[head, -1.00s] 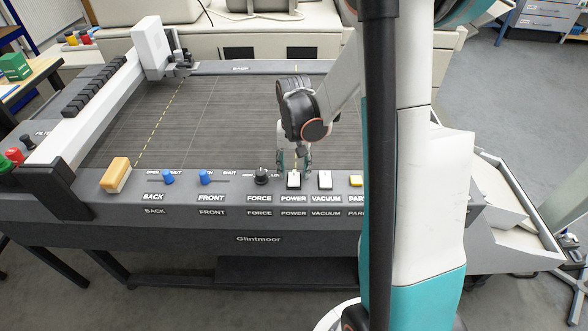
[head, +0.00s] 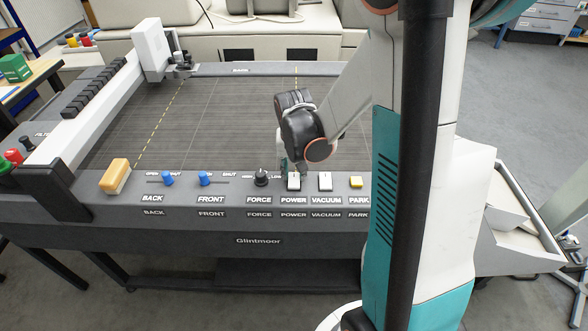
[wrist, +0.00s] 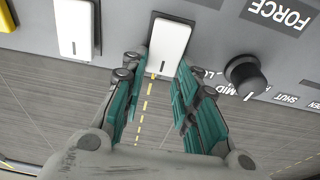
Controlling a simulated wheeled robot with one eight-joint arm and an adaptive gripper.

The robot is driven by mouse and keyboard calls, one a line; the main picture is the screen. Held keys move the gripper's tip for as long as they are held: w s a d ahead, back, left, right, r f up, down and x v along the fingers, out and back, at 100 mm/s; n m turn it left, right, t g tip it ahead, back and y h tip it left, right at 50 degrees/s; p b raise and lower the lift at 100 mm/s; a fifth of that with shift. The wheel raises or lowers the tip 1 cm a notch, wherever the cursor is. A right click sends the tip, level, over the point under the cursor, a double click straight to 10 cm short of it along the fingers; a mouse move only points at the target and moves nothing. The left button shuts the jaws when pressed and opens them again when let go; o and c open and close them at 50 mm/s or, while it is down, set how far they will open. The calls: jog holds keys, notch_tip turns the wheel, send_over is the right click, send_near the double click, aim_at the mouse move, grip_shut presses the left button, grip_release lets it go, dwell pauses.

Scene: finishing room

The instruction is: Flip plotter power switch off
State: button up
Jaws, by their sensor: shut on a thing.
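The plotter's power switch (head: 294,183) is a white rocker above the POWER label on the front panel. In the wrist view the power switch (wrist: 170,40) has a short dark mark on its face. My gripper (head: 290,168) reaches down at the switch's far edge. In the wrist view my gripper (wrist: 158,72) has one teal finger on each side of the rocker's near end and is shut on it. Whether the rocker is tipped on or off I cannot tell.
The white vacuum switch (head: 325,181) and yellow park button (head: 356,182) sit to the right. The black force knob (head: 261,178) is close on the left. Blue sliders (head: 205,178) and a wooden-backed brush (head: 116,176) lie farther left. The plotter bed (head: 220,115) is bare.

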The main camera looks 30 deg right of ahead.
aim_at(294, 186)
jog(key=shift+s+a+r+t+h, duration=0.1)
jog(key=shift+s+t+h, duration=0.1)
jog(key=shift+t+h, duration=0.4)
jog(key=o, duration=1.1)
jog(key=shift+c, duration=0.2)
jog(key=shift+r, duration=0.1)
jog(key=v, duration=1.2)
jog(key=shift+s, duration=0.15)
